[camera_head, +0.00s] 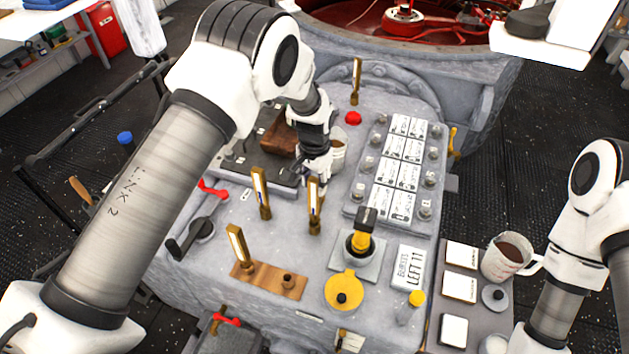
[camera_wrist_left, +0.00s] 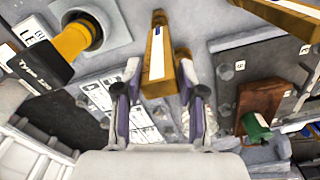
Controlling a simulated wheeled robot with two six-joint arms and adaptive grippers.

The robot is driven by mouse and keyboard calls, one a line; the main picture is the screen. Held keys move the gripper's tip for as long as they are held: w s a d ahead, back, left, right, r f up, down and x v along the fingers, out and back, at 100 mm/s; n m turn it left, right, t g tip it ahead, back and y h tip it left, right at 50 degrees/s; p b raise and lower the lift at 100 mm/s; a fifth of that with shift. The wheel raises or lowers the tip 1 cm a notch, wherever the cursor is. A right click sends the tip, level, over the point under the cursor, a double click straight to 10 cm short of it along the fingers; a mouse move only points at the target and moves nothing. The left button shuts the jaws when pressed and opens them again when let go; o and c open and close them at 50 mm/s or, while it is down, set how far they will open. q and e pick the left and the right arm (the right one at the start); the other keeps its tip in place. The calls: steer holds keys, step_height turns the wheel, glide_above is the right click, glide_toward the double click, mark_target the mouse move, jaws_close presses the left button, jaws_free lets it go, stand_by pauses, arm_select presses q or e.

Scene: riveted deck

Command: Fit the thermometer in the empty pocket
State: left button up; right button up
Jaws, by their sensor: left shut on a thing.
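My left gripper (camera_head: 316,180) is shut on a slim brass thermometer (camera_head: 314,208), which is upright over the grey riveted top. I cannot tell whether its lower end touches that surface. In the left wrist view the fingers (camera_wrist_left: 165,100) sit on both sides of the brass thermometer (camera_wrist_left: 157,60). A similar brass piece (camera_head: 260,193) stands to its left, and another (camera_head: 357,80) stands at the back. My right gripper is out of view.
A black-and-yellow handled tool (camera_head: 363,240) stands in a round holder just right of the thermometer. A panel of labelled cards (camera_head: 381,200) is at right; red levers (camera_head: 213,190) are at left.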

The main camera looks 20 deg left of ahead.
arm_select(q)
steer(key=shift+f+b, duration=0.6)
steer(key=shift+f, duration=0.4)
stand_by(0.4)
steer(key=o, duration=1.3)
steer(key=shift+c, duration=0.2)
steer(key=shift+r, duration=0.1)
step_height(320, 180, up, 12)
steer(key=shift+f, duration=0.1)
